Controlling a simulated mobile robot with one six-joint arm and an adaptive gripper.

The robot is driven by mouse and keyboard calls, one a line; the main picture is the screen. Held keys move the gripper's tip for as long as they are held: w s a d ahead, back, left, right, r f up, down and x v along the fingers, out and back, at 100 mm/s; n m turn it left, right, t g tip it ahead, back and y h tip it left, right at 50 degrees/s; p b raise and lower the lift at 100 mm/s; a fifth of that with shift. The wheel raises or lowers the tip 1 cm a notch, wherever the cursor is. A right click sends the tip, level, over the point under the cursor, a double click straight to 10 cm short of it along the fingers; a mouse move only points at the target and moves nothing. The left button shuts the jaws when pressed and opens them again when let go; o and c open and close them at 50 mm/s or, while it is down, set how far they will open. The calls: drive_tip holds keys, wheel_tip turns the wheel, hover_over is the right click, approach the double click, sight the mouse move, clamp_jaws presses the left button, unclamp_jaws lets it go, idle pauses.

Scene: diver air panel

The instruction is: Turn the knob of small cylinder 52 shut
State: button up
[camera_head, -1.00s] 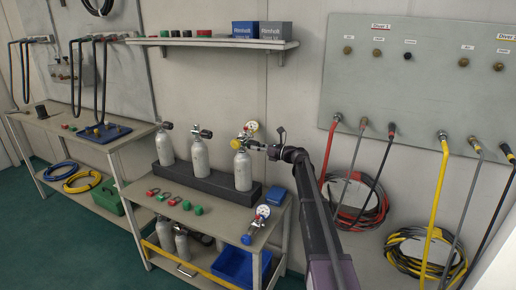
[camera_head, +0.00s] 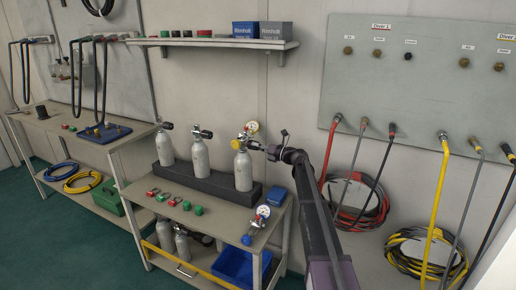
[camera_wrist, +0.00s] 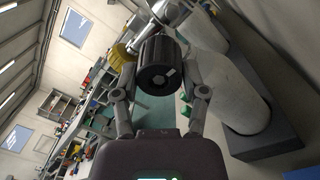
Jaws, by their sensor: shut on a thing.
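Three small pale cylinders stand in a dark rack (camera_head: 210,183) on the bench. My gripper (camera_head: 262,147) is at the valve of the right-hand cylinder (camera_head: 243,171), which carries a yellow fitting and a round gauge (camera_head: 252,127). In the wrist view, my gripper (camera_wrist: 160,94) has its two fingers on either side of a ribbed black knob (camera_wrist: 160,88) and is shut on it. The yellow fitting (camera_wrist: 121,57) shows behind the knob, and the cylinder's pale body (camera_wrist: 225,88) lies to the right. No number is readable on the cylinders, so I cannot tell which is 52.
The middle cylinder (camera_head: 200,156) and left cylinder (camera_head: 167,149) stand in the same rack. Several red and green small parts lie on the bench front, near a second gauge (camera_head: 263,211). A shelf (camera_head: 215,43) is above; a hose panel (camera_head: 425,90) is at right.

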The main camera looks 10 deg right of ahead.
drive_tip(key=o, duration=1.2)
drive_tip(key=shift+c, duration=0.2)
drive_tip(key=shift+n, duration=0.4)
